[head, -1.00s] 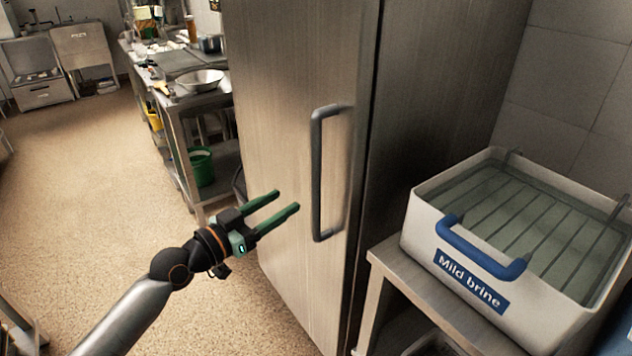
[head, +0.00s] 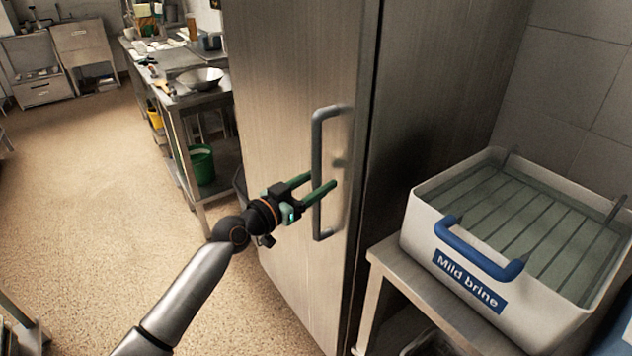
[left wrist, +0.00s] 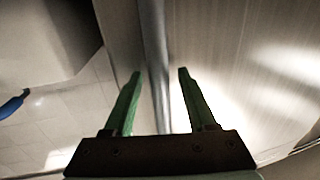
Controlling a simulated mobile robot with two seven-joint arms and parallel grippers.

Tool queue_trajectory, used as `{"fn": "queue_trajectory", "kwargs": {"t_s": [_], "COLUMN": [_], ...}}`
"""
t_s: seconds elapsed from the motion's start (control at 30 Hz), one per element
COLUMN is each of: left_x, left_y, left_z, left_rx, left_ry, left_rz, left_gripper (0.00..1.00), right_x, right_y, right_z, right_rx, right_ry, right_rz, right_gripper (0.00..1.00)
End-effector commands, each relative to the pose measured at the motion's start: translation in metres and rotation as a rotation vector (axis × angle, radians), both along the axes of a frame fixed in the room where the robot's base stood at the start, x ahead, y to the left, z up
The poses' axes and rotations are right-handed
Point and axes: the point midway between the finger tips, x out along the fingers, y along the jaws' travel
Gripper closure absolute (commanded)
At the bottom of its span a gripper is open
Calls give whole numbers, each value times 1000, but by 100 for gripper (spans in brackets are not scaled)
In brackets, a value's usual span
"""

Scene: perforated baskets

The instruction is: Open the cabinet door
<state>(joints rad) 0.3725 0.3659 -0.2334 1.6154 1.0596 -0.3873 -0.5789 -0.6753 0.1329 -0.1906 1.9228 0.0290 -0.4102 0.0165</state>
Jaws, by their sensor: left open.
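The cabinet door (head: 285,95) is a tall brushed-metal panel, and it looks shut. Its long grey vertical handle (head: 317,150) is near the door's right edge. My left gripper (head: 322,182) is open at the lower half of the handle, with its green fingers reaching to it. In the left wrist view the handle (left wrist: 155,55) runs between the two open fingers (left wrist: 158,72), with a gap visible on each side. The fingers do not grip it. My right gripper is not in view.
A white tub (head: 415,225) labelled "Mild brine" with a blue handle stands on a metal table (head: 400,270) right of the cabinet. A steel workbench (head: 200,95) with a bowl is behind at left. The floor (head: 110,190) at left is largely clear.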

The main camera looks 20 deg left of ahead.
Motion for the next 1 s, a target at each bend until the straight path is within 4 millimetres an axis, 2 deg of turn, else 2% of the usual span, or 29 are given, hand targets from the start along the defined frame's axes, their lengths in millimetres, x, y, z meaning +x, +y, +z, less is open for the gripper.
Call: {"fn": "queue_trajectory", "kwargs": {"t_s": [0.07, 0.53, 1.0], "left_x": [0, 0, 0], "left_y": [0, 1, 1], "left_z": [0, 0, 0], "left_rx": [0, 0, 0], "left_ry": [0, 0, 0], "left_rz": [0, 1, 1], "left_gripper": [49, 100, 100], "right_x": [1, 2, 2], "right_y": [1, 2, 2], "right_z": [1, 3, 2], "right_rx": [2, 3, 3], "right_ry": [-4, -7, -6], "right_rz": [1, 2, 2], "right_gripper": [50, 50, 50]}}
